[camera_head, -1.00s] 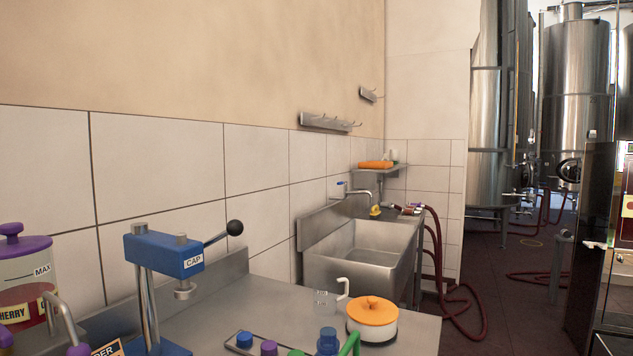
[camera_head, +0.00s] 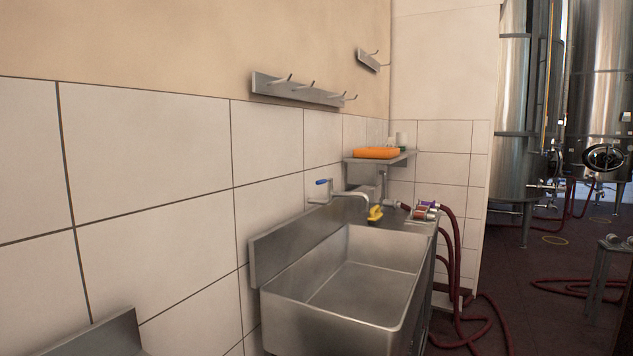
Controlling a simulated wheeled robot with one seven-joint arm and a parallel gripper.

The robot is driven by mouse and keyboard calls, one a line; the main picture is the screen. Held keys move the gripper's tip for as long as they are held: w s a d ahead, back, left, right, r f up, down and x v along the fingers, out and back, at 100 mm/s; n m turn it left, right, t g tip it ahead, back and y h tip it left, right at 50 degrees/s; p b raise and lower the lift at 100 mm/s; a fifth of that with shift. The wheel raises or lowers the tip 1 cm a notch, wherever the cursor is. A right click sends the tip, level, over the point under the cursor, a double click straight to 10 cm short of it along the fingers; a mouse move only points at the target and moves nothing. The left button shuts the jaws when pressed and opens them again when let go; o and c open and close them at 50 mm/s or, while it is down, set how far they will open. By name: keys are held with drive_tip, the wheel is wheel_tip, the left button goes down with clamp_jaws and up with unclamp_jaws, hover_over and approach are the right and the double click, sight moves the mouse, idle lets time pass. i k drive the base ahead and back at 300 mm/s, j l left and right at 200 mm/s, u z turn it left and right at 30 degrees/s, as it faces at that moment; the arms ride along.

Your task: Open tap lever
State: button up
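The tap lever (camera_head: 323,182) is a small blue handle on top of a wall-mounted metal tap. The tap's spout (camera_head: 351,195) reaches out to the right over the back of a steel sink (camera_head: 345,285). The sink basin looks empty. My gripper is not in view, and no part of my arm shows.
A yellow item (camera_head: 375,213) sits near the spout. A shelf (camera_head: 372,160) holds an orange tray (camera_head: 377,153). A hook rail (camera_head: 300,90) is on the wall. Dark red hoses (camera_head: 456,250) hang right of the sink onto the floor. A steel worktop edge (camera_head: 95,338) is at lower left.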

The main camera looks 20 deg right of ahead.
sight(330, 180)
drive_tip(key=i+l, duration=0.7)
drive_tip(key=l, duration=0.2)
drive_tip(key=i+l+u, duration=0.2)
drive_tip(key=l, duration=0.55)
drive_tip(key=l+u, duration=0.25)
drive_tip(key=l, duration=0.5)
